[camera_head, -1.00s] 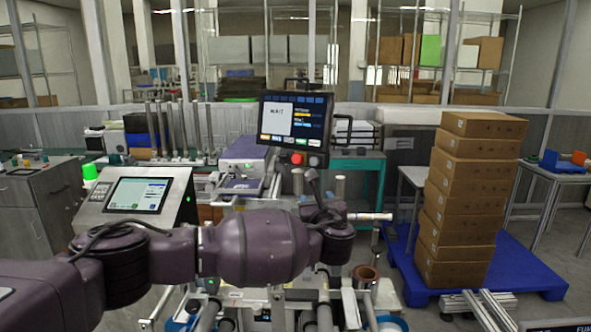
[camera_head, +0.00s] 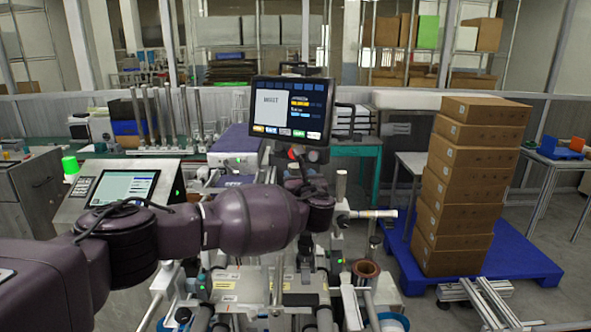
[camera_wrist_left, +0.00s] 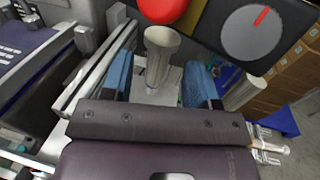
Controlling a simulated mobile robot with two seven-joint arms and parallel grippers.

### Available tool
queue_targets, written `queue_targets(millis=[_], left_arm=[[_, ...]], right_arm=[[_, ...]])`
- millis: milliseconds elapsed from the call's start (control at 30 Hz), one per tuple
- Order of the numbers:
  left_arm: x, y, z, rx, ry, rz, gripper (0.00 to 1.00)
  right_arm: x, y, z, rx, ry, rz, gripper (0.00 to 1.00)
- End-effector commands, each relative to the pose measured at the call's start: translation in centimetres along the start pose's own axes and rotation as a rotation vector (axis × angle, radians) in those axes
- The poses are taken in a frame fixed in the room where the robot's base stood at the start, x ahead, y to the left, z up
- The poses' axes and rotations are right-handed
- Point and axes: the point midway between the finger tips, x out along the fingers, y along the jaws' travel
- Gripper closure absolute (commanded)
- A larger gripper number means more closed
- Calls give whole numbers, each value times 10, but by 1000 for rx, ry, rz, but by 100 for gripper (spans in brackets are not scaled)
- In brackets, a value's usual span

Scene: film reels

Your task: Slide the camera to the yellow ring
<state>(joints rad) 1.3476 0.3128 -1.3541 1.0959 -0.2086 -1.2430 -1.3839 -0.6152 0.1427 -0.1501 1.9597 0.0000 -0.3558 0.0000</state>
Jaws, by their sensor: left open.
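My left gripper (camera_head: 304,175) is in front of the machine, just below the monitor; its wrist hides most of the fingers in the head view. In the left wrist view the two blue fingers of this gripper (camera_wrist_left: 160,72) are apart. A pale grey post with a flared top (camera_wrist_left: 161,45) shows between and beyond them; I cannot tell whether they touch it. I cannot make out the camera or the yellow ring in either view. My right gripper is not in view.
The monitor (camera_head: 290,108) stands behind my left gripper, with a red button (camera_wrist_left: 163,9) and a dial (camera_wrist_left: 254,30) close beyond the fingers. A control panel (camera_head: 123,188) is at left. Stacked cartons (camera_head: 468,180) stand on a blue pallet (camera_head: 530,262) at right.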

Motion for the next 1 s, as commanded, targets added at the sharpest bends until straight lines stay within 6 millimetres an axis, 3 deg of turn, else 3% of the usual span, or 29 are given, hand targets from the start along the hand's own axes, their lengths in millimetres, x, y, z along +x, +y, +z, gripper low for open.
queue_targets(millis=[500,1000], left_arm=[[44,-2,0,0,0,-1,46],[51,-1,0,-1,0,-1,46]], right_arm=[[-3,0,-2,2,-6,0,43],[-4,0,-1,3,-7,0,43]])
